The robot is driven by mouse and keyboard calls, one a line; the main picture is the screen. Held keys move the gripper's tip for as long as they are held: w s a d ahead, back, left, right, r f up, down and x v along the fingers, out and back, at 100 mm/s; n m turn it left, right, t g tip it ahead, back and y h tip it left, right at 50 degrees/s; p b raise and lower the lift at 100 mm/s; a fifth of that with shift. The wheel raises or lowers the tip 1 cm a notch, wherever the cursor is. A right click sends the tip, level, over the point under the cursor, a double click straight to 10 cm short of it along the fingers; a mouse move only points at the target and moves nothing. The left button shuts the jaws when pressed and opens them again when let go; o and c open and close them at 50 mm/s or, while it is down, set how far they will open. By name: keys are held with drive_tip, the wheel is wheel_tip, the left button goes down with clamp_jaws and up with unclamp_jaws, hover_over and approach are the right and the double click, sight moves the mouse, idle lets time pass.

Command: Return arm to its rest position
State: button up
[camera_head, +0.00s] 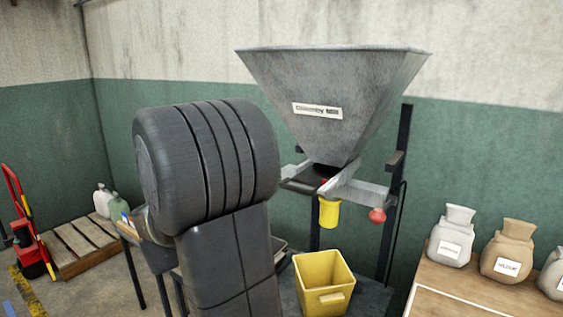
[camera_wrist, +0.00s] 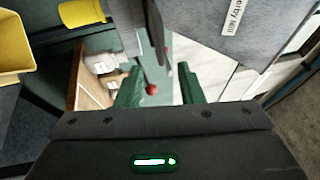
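My gripper (camera_wrist: 160,86) shows in the wrist view with its two green fingers spread apart and nothing held between them. In the head view my dark arm covers the left middle, and my gripper cannot be made out there. The grey hopper (camera_head: 335,85) of the mill stands behind and to the right of my arm, and its side shows at upper right in the wrist view (camera_wrist: 245,50). The lever's red knob (camera_head: 377,216) hangs below the chute. In the wrist view the knob (camera_wrist: 152,89) appears between the fingers, seemingly beyond them.
A yellow bin (camera_head: 323,284) stands below the yellow spout (camera_head: 329,212). Several sacks (camera_head: 507,249) stand on a wooden table at right. A pallet (camera_head: 82,243) with jugs and a red hand truck (camera_head: 26,225) are at left. My arm hides part of a table behind it.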

sight(294, 187)
drive_tip(key=p+x, duration=0.2)
drive_tip(key=x, duration=0.4)
drive_tip(key=p+x, duration=0.2)
drive_tip(key=x, duration=0.5)
drive_tip(key=shift+w+a+r, duration=0.15)
drive_tip(key=shift+w+a, duration=0.05)
drive_tip(key=shift+w, duration=0.15)
drive_tip(key=f+b+v, duration=0.1)
drive_tip(key=b+v, duration=0.2)
drive_tip(key=v, duration=1.1)
drive_tip(key=w+d+f+b, duration=0.1)
drive_tip(key=d+f+b, duration=0.2)
drive_tip(key=f, duration=0.6)
drive_tip(key=w+d+f+b, duration=0.1)
drive_tip(key=d+f+b, duration=0.2)
drive_tip(key=f+b, duration=0.4)
drive_tip(key=d+f+n+y+b, duration=0.1)
drive_tip(key=d+f+b, duration=0.3)
drive_tip(key=f, duration=0.7)
drive_tip(key=shift+w+b, duration=0.4)
drive_tip(key=shift+b, duration=0.65)
drive_tip(key=shift+d+f, duration=0.1)
drive_tip(key=shift+d, duration=0.05)
